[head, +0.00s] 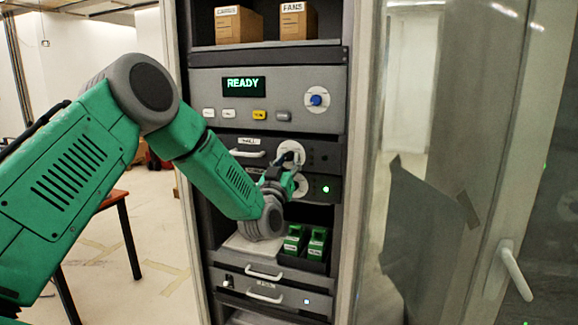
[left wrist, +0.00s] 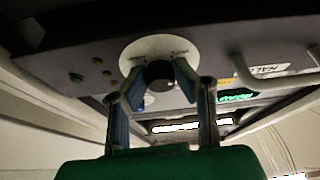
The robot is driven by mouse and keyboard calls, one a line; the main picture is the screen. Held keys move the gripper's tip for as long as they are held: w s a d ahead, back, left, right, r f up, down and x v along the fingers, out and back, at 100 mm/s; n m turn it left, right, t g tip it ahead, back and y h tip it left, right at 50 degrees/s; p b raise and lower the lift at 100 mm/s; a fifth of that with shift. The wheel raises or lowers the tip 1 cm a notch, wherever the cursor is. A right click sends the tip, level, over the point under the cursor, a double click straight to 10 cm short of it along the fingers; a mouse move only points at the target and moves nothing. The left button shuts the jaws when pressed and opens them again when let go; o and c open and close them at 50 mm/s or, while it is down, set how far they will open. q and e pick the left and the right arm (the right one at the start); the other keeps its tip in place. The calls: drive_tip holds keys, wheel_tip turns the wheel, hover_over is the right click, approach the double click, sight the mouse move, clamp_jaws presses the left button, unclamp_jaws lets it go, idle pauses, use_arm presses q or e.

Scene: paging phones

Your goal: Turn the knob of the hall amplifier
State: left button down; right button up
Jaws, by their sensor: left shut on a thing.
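The hall amplifier (head: 247,154) is a dark rack unit with a "HALL" label, a handle and a white round dial plate (head: 291,149). In the left wrist view its dark round knob (left wrist: 159,74) stands at the middle of the white dial plate (left wrist: 132,50). My left gripper (head: 291,164) reaches the dial from the front. In the left wrist view its two fingers (left wrist: 160,80) are shut on the knob, one on each side. In the head view the knob is mostly hidden behind the gripper. My right gripper is in neither view.
Above is a unit with a "READY" display (head: 244,86), buttons and a blue knob (head: 317,99). A glass door (head: 420,230) stands open at right.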

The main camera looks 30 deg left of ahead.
use_arm(q)
drive_tip(key=n+y+b, duration=0.1)
drive_tip(key=n+b, duration=0.1)
drive_tip(key=n, duration=0.1)
drive_tip(key=shift+f+g, duration=0.15)
drive_tip(key=shift+g, duration=0.15)
drive_tip(key=shift+d+n+g+y+b, duration=0.1)
drive_tip(key=shift+n+g+y+b, duration=0.15)
drive_tip(key=shift+n+y+b, duration=0.55)
drive_tip(key=shift+n+g+y+b, duration=0.25)
drive_tip(key=shift+n+b, duration=0.1)
drive_tip(key=shift+n, duration=0.85)
drive_tip(key=shift+r, duration=0.2)
drive_tip(key=c, duration=1.3)
unclamp_jaws()
drive_tip(key=shift+s+f, duration=0.1)
drive_tip(key=v, duration=1.1)
drive_tip(key=shift+s, duration=0.3)
drive_tip(key=shift+d, duration=0.1)
